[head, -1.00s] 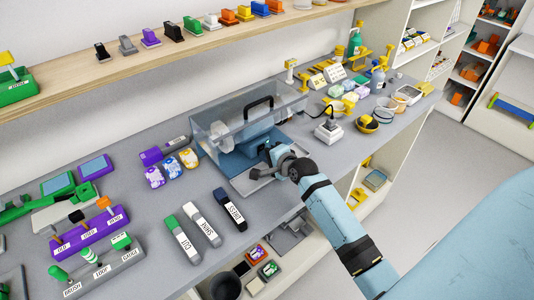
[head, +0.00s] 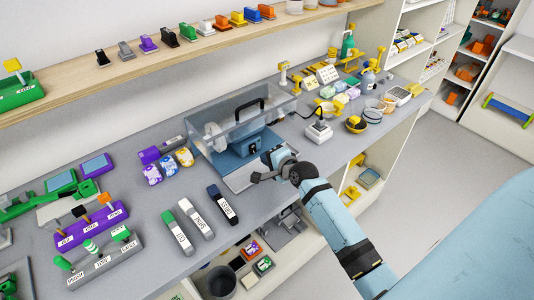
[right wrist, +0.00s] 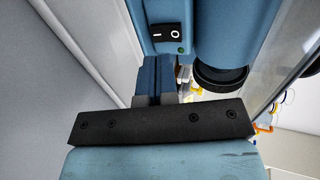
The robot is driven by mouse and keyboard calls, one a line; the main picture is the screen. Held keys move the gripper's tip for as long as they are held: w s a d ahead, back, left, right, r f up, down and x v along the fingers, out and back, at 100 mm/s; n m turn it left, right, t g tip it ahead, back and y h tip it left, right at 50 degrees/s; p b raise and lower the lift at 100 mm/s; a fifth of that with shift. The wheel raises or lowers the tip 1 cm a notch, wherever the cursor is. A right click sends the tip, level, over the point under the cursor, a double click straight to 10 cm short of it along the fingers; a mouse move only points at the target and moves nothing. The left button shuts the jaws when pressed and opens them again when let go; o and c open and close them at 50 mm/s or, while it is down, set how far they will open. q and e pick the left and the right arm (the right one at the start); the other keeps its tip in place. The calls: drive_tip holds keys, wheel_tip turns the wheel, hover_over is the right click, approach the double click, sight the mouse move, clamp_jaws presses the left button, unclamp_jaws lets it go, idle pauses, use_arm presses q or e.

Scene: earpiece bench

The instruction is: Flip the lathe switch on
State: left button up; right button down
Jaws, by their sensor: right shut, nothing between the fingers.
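The lathe (head: 228,150) is a blue machine under a clear cover with a black handle, at the middle of the bench in the head view. Its switch (head: 255,149) is a small black rocker on the blue front. In the right wrist view the rocker (right wrist: 167,31) shows white I and O marks; I cannot tell which side is pressed. My right gripper (head: 267,158) is shut and empty, just in front of the lathe. In the right wrist view its fingertips (right wrist: 158,60) point towards the panel, below the switch and seemingly apart from it. My left gripper is not in view.
A small dull green spot (right wrist: 181,49) sits below the rocker. The clear cover (head: 272,103) overhangs the machine.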

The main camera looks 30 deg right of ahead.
drive_tip(key=v, duration=0.9)
drive_tip(key=shift+r+b, duration=0.3)
drive_tip(key=shift+w, duration=0.15)
